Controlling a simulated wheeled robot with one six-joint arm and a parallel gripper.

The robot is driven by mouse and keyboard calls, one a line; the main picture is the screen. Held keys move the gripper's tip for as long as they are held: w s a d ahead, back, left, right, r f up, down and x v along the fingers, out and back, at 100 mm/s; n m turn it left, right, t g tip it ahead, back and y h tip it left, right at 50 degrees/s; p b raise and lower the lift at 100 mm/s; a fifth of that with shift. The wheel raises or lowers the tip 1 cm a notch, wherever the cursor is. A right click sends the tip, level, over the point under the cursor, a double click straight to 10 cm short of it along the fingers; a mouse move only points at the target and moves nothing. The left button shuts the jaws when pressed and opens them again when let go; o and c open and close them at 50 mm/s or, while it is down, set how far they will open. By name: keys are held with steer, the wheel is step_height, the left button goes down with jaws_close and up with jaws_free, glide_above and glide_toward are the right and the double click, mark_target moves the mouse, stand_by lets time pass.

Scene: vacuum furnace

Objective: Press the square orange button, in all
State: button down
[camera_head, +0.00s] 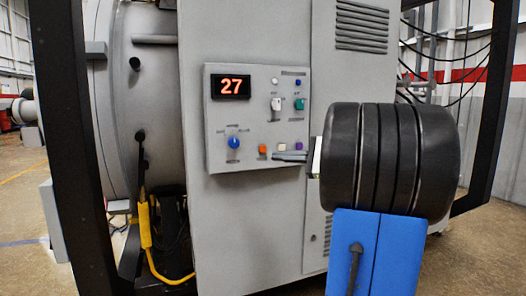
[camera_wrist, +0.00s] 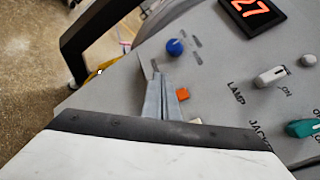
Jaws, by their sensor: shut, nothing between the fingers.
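The square orange button (camera_head: 263,149) sits in the bottom row of the grey control panel (camera_head: 222,140), right of the blue knob. It also shows in the wrist view (camera_wrist: 183,95), just right of the fingers. My gripper (camera_head: 277,157) is shut and empty. In the head view its fingertips are just right of and slightly below the orange button, close to the white button. In the wrist view the gripper (camera_wrist: 158,77) partly covers the panel beside the orange button. I cannot tell whether the fingertips touch the panel.
The panel has a red display reading 27 (camera_head: 231,86), a blue knob (camera_head: 234,142), a white switch (camera_head: 276,104), a teal switch (camera_head: 299,104), a white button (camera_head: 282,147) and a purple button (camera_head: 297,144). A dark frame post (camera_head: 75,150) stands at left.

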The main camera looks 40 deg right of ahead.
stand_by(0.3)
steer(key=shift+w+d, duration=0.4)
steer(key=shift+w, duration=1)
steer(key=shift+w+d, duration=0.35)
steer(key=shift+w, duration=1.05)
steer(key=shift+w+d, duration=0.4)
steer(key=shift+w, duration=1)
steer(key=shift+w+d, duration=0.15)
steer(key=shift+w, duration=0.25)
steer(key=shift+w+d, duration=0.1)
steer(key=shift+w, duration=0.35)
steer(key=shift+s, duration=0.1)
steer(key=shift+s+a, duration=0.25)
steer(key=shift+s, duration=0.5)
steer(key=shift+s+a, duration=0.2)
steer(key=shift+s, duration=0.6)
steer(key=shift+s+a, duration=0.25)
steer(key=shift+s, duration=0.55)
steer(key=shift+s+a, duration=0.2)
steer(key=shift+s, duration=0.6)
